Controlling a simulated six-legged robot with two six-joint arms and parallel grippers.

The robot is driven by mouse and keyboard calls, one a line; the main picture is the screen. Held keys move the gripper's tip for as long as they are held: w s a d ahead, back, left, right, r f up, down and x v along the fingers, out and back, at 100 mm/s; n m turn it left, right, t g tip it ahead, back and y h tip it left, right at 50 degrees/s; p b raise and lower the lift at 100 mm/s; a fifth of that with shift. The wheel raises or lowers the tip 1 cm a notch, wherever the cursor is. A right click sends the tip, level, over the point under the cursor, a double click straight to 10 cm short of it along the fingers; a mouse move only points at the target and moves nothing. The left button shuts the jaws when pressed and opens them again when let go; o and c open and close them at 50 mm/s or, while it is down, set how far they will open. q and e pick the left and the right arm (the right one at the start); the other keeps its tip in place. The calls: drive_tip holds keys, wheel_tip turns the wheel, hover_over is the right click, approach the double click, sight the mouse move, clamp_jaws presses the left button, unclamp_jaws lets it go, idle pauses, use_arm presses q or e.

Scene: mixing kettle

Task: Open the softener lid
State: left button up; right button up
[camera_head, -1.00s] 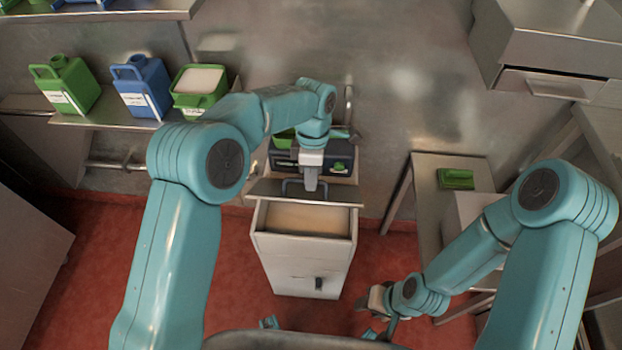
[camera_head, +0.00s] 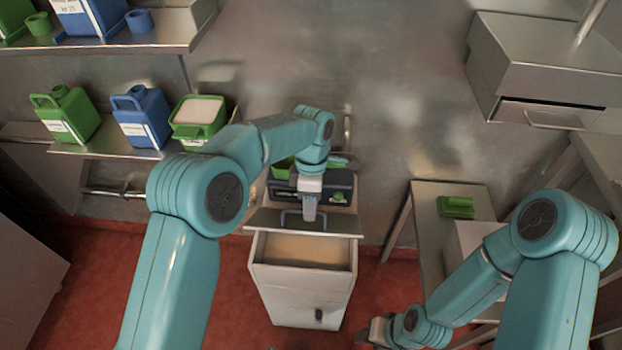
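The softener is most likely the white box (camera_head: 300,292) standing on the floor in the middle. Its top is open and a beige inside shows. The lid (camera_head: 268,220), a flat grey panel with a bar handle, sits at the box's back edge, clear of the opening. My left gripper (camera_head: 309,213) points down at the handle, touching or very close to it. Its fingers are too small to show whether they are closed on it. My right gripper (camera_head: 374,330) is low, to the right of the box, partly hidden by its arm; its fingers are unclear.
A dark unit with green parts (camera_head: 338,198) stands behind the lid. A shelf at left holds a green jug (camera_head: 67,115), a blue jug (camera_head: 142,118) and an open green container (camera_head: 198,118). A metal table (camera_head: 430,200) with a green item (camera_head: 456,207) stands at right.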

use_arm(q)
drive_tip(key=p+v, duration=0.3)
drive_tip(key=v, duration=1.2)
drive_tip(key=shift+s+r, duration=0.25)
drive_tip(key=shift+s, duration=0.05)
